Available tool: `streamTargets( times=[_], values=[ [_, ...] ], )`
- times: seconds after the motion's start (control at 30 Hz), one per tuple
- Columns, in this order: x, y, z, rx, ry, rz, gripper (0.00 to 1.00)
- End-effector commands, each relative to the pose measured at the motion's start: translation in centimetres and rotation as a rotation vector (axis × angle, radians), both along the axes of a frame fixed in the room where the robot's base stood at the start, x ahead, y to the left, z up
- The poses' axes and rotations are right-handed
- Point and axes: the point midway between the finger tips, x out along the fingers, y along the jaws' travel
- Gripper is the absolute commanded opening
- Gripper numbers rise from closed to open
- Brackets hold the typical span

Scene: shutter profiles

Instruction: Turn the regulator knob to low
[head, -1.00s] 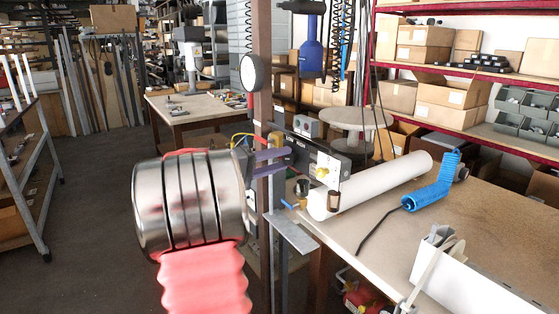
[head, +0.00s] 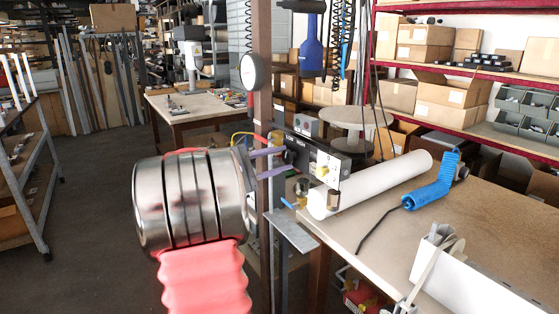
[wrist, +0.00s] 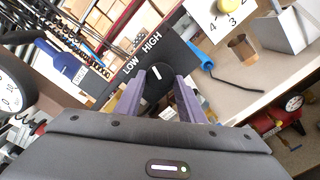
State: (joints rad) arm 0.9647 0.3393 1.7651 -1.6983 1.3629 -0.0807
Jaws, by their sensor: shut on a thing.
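The regulator knob (wrist: 158,84) is a dark round knob with a white mark, in the wrist view. It sits on a black panel (wrist: 176,45) lettered LOW and HIGH. My gripper (wrist: 160,80) has its two purple fingers on either side of the knob, shut on it. The white mark points up and slightly left, in the space between the two words and nearer HIGH. In the head view my gripper (head: 284,161) reaches past the brown post to the dark panel; the knob cannot be made out there.
A round gauge (head: 253,73) is on the brown post (head: 263,110). Right of the panel is a white plate with a yellow knob (head: 322,171).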

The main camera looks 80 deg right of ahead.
Motion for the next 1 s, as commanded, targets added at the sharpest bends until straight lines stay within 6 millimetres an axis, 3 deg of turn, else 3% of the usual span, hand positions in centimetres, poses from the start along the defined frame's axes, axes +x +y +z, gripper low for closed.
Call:
streamTargets(
  times=[0.43,1.0],
  values=[
    [0.06,0.14,-0.8,0.198,0.211,0.002,0.13],
    [-0.1,0.16,-0.76,0.224,0.241,-0.001,0.13]
  ],
)
